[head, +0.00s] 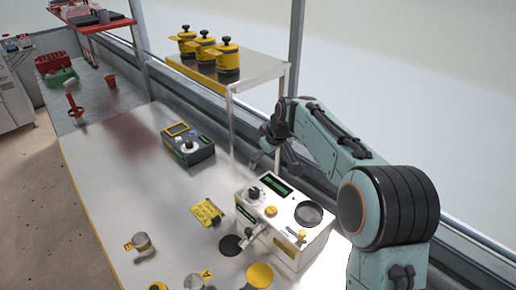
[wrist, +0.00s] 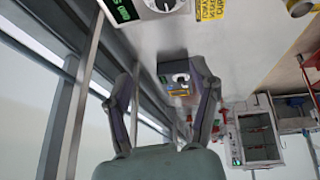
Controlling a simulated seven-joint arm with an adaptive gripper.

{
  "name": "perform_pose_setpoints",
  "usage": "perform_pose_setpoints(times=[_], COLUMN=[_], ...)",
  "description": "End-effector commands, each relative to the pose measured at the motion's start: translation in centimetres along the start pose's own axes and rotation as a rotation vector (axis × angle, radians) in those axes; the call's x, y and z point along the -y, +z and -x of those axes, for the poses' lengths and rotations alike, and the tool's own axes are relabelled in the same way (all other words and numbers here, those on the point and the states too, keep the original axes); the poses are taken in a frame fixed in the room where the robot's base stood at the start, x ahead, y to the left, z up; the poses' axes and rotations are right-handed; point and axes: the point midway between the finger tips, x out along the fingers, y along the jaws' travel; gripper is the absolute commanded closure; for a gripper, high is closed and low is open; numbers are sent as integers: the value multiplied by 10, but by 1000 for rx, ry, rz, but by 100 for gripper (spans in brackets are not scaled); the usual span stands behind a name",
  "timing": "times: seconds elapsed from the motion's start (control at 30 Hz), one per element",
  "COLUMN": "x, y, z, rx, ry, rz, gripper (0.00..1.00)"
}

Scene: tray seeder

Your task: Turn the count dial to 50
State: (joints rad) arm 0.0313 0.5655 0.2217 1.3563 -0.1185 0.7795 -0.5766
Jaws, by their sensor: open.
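A white seeder box (head: 286,222) stands on the bench with a black dial (head: 254,192) on its top beside a dark green display (head: 276,185). I cannot read the dial's setting. In the wrist view part of the dial (wrist: 165,4) shows at the top edge. A smaller grey box (head: 188,147) with a pale knob and a yellow-framed screen stands farther back; it also shows between my fingers in the wrist view (wrist: 177,80), well beyond them. My gripper (head: 272,160) is open and empty, above and behind the white box, apart from the dial.
A raised shelf (head: 262,68) with several yellow-black canisters (head: 228,60) stands behind my gripper; its post is close by. A yellow label card (head: 207,211) lies left of the white box. The bench's left middle is clear. Small round containers lie at the front.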

Motion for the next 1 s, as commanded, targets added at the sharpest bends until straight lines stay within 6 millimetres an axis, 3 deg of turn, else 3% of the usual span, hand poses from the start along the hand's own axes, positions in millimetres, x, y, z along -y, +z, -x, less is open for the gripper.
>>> perform_pose_setpoints(times=[0.03,0.1,0.23,0.5,0.7,1.0], x=[1,6,12,16,18,18], y=[7,19,32,37,38,38], z=[-23,-46,-68,-109,-130,-132], rx=[22,51,84,87,86,85], ry=[-33,-70,-103,-105,-104,-103], rz=[-14,-28,-42,-45,-43,-43], gripper=[40,40,40,40,40,43])
